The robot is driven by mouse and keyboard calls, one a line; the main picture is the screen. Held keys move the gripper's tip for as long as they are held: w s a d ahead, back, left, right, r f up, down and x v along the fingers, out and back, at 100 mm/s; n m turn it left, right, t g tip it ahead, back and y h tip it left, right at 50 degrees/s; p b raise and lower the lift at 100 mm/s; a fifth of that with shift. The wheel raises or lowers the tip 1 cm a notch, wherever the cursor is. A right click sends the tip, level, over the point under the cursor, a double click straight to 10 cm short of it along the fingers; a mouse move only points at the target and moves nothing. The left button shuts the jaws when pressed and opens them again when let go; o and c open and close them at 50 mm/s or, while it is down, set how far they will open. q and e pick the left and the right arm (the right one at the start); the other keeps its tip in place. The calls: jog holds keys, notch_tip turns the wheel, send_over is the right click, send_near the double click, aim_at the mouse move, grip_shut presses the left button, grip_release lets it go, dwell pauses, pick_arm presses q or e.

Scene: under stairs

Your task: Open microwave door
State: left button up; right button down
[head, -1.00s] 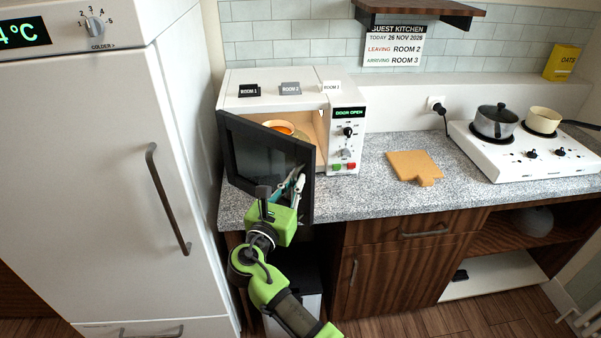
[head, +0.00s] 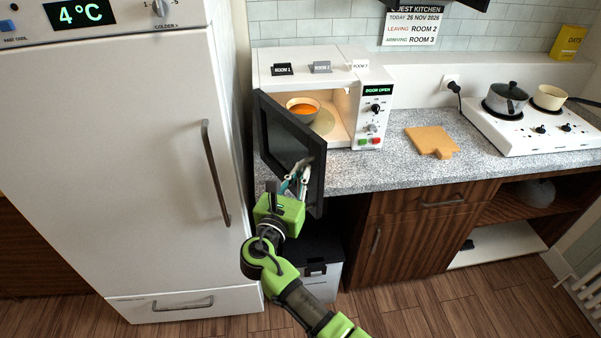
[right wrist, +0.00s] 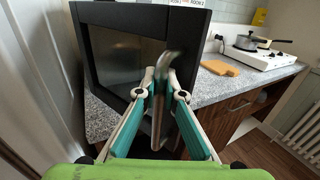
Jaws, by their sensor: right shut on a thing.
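The white microwave (head: 317,68) stands on the counter, its display reading "DOOR OPEN". Its dark door (head: 284,135) is hinged on the left and swung well out, so the lit inside shows. A bowl with orange contents (head: 302,108) sits inside. My right gripper (head: 299,177) is at the free edge of the door, shut on the door handle. In the right wrist view the fingers close around the metal handle (right wrist: 160,100), with the door (right wrist: 125,55) just beyond. My left gripper is not in view.
A white fridge (head: 110,150) stands close on the left of the door. On the counter lie a wooden board (head: 430,140) and a white hob (head: 540,120) with a grey pot (head: 506,97) and a cream pan (head: 549,97). A bin (head: 322,278) stands under the counter.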

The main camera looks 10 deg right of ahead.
jog(key=shift+s+d+f, duration=0.1)
jog(key=shift+d+f, duration=0.05)
jog(key=shift+f, duration=0.15)
jog(key=c, duration=2.1)
grip_release()
jog(key=shift+c, duration=0.2)
jog(key=shift+s+r, duration=0.1)
jog(key=shift+r, duration=0.1)
jog(key=v, duration=0.7)
jog(key=shift+s, duration=0.2)
